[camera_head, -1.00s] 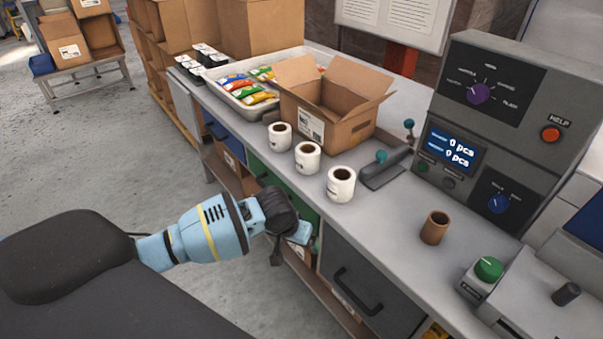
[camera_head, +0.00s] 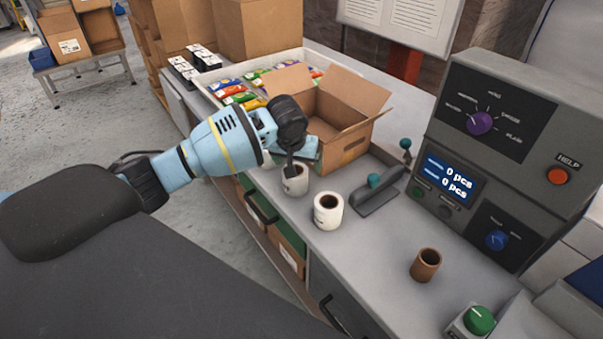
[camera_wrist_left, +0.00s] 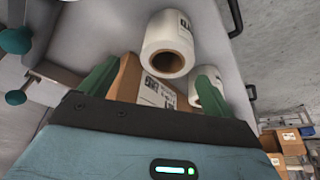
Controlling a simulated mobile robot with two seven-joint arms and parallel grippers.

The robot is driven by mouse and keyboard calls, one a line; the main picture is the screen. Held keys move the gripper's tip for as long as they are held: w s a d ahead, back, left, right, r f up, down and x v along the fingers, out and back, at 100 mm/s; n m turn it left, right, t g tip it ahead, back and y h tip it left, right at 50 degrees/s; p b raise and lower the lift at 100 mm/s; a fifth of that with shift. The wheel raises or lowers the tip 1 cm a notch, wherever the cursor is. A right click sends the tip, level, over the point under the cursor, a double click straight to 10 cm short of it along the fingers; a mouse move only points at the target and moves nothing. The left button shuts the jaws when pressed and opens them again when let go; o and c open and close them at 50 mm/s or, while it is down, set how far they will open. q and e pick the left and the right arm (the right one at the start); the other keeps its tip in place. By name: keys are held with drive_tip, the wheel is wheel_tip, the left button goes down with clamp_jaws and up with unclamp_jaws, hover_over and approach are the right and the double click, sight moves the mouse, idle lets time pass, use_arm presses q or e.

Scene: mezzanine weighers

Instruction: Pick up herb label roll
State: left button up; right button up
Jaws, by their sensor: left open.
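White label rolls with brown cores stand upright in a row along the counter's front edge. The nearest roll (camera_head: 328,211) is clear of my arm. The middle roll (camera_head: 295,180) stands just below my left gripper (camera_head: 300,158). A third roll is mostly hidden behind the gripper. I cannot read which one is the herb label roll. In the left wrist view the green fingers (camera_wrist_left: 155,82) are spread apart and empty. One white roll (camera_wrist_left: 170,45) shows beyond the gap between them; another roll (camera_wrist_left: 207,88) is partly hidden behind the right finger. My right gripper is out of view.
An open cardboard box (camera_head: 345,120) stands right behind the rolls. A tray of colourful packets (camera_head: 235,92) lies farther back. A lever device (camera_head: 380,190), a brown core (camera_head: 426,265) and a grey control console (camera_head: 490,150) stand to the right.

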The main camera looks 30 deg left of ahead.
use_arm(q)
drive_tip(key=shift+s+f, duration=0.15)
drive_tip(key=shift+s, duration=0.1)
drive_tip(key=shift+x, duration=0.9)
drive_tip(key=shift+w+f, duration=0.15)
drive_tip(key=shift+w, duration=0.1)
drive_tip(key=x, duration=0.4)
drive_tip(key=shift+s+a+f+b, duration=0.1)
drive_tip(key=shift+s+a+b, duration=0.15)
drive_tip(key=shift+a+b, duration=0.1)
drive_tip(key=shift+w+f, duration=0.25)
drive_tip(key=shift+f, duration=0.25)
drive_tip(key=shift+r, duration=0.1)
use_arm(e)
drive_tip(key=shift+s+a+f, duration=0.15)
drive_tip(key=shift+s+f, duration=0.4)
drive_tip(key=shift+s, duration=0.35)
use_arm(q)
drive_tip(key=shift+c, duration=0.4)
drive_tip(key=c, duration=1)
drive_tip(key=shift+c, duration=0.3)
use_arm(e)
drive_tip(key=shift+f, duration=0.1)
